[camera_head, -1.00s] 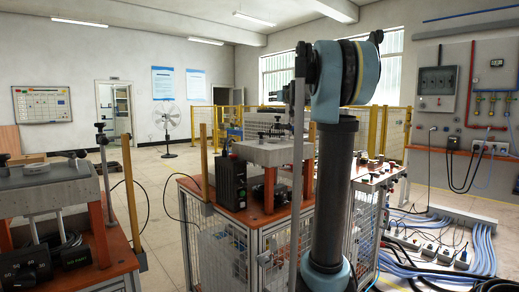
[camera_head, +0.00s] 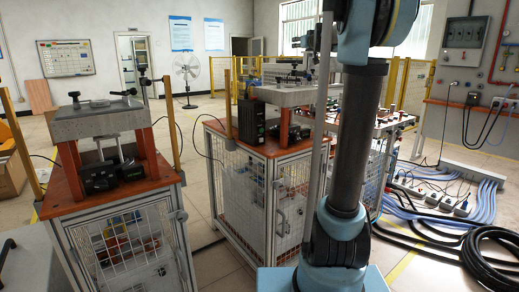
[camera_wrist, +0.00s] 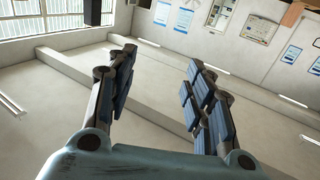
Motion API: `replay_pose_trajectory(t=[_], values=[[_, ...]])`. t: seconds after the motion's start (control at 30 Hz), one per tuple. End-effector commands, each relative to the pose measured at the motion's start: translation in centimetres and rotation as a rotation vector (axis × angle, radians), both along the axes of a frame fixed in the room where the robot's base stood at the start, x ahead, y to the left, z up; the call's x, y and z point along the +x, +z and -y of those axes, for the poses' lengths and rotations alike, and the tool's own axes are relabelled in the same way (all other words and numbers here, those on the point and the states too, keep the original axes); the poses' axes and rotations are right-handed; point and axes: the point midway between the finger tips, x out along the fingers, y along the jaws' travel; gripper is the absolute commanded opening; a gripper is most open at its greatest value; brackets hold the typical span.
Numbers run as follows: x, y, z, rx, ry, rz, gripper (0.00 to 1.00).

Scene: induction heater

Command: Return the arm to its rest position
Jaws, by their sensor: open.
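My arm (camera_head: 358,140) stands upright in the right half of the head view, with its blue base at the bottom edge and its blue upper joint cut off by the top edge. My gripper (camera_wrist: 160,68) shows in the wrist view with its two dark padded fingers spread apart. It is open and holds nothing. Only the pale ceiling and upper walls lie behind the fingers, and nothing touches them. I cannot make out the gripper clearly in the head view.
A workbench with a press-like stand (camera_head: 92,121) is at left, and a caged bench (camera_head: 246,195) stands just left of my arm. A fan (camera_head: 187,70) stands farther back. Black hose coils (camera_head: 490,250) and blue cables (camera_head: 487,205) lie on the floor at right. Open floor shows behind the benches.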

Motion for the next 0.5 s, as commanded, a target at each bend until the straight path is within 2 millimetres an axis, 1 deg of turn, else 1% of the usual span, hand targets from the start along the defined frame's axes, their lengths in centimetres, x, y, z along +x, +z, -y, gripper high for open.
replay_pose_trajectory(t=[0.17, 0.27, 0.37, 0.47, 0.5], values=[[-1.7, -0.6, 0.5, 0.001, -0.07, 0.013, 0.48], [-3.0, -0.9, 1.1, 0.001, -0.116, 0.017, 0.48], [-4.4, -1.6, 2.2, 0.0, -0.17, 0.015, 0.48], [-6.1, -2.6, 3.6, 0.0, -0.232, 0.001, 0.48], [-7.0, -3.2, 4.3, -0.001, -0.261, -0.008, 0.48]])
